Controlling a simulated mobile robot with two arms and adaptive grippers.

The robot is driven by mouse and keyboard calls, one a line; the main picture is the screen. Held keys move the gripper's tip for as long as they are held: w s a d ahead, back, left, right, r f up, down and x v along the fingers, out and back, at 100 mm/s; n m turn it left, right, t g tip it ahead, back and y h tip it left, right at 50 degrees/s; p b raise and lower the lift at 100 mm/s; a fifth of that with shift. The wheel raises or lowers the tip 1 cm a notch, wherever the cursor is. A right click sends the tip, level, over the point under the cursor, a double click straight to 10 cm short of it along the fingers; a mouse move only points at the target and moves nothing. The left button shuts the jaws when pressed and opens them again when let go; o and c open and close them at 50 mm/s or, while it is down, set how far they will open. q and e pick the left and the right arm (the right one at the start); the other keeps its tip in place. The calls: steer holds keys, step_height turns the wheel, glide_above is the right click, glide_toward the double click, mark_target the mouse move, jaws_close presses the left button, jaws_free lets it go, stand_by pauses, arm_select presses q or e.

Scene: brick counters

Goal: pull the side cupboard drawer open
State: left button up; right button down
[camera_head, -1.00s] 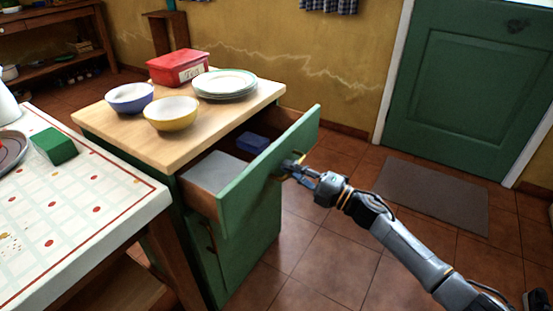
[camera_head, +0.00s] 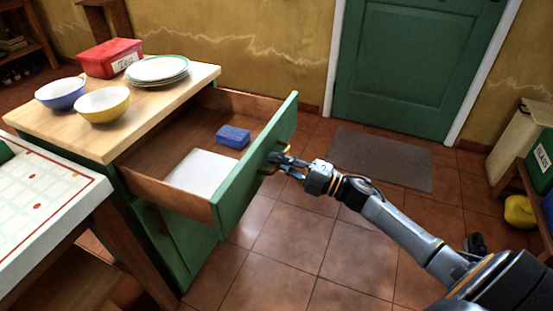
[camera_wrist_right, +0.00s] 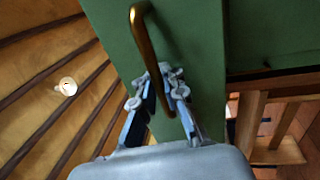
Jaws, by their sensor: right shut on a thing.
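The side cupboard (camera_head: 160,232) is green with a light wooden top. Its drawer (camera_head: 256,160) is pulled far out, and its green front faces right. Inside lie a blue sponge-like block (camera_head: 233,136) and a flat white thing (camera_head: 203,172). My right gripper (camera_head: 277,160) is at the drawer front, shut on its brass handle (camera_head: 284,147). In the right wrist view the handle (camera_wrist_right: 140,30) rises between the fingers (camera_wrist_right: 160,95) against the green front. My left gripper is not in view.
A blue bowl (camera_head: 62,94), a yellow bowl (camera_head: 103,104), a red box (camera_head: 110,57) and stacked plates (camera_head: 157,69) stand on the cupboard top. A tiled-top table (camera_head: 45,200) is at the left. Floor right of the drawer is clear, with a mat (camera_head: 382,158).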

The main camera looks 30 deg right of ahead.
steer(key=shift+f, duration=0.15)
steer(key=c, duration=1.4)
jaws_free()
steer(key=v, duration=1.2)
